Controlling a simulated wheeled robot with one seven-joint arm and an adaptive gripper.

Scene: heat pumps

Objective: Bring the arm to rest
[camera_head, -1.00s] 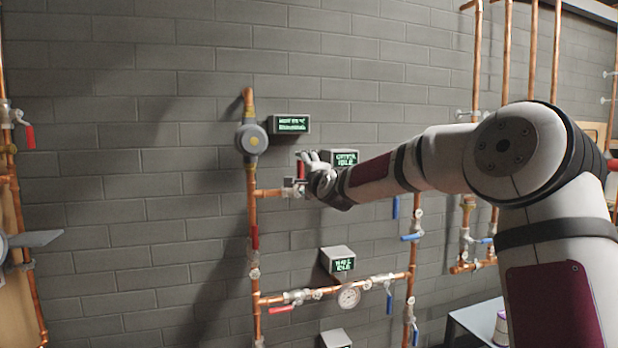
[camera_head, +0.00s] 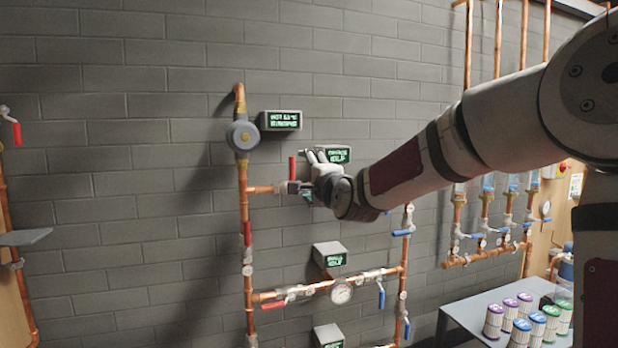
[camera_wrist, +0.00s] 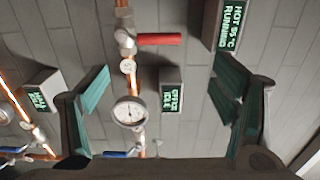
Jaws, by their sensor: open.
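My arm reaches from the right across the head view. My gripper (camera_head: 312,160) is in front of the grey brick wall, close to a red-handled valve (camera_head: 292,168) on the upper copper branch. In the wrist view my gripper (camera_wrist: 155,95) has its teal-padded fingers wide apart with nothing between them. That view also shows a red valve handle (camera_wrist: 160,39), a round gauge (camera_wrist: 130,112) and an "OFFICE IDLE" display (camera_wrist: 172,95) beyond the fingers. In the head view, whether the fingers touch the valve cannot be told.
A copper riser (camera_head: 246,215) with a grey pump (camera_head: 243,136) stands left of my gripper. A lower branch carries a gauge (camera_head: 341,292). Display boxes (camera_head: 281,120) stick out from the wall. A table (camera_head: 462,308) with several colour-topped cans (camera_head: 493,322) is at lower right.

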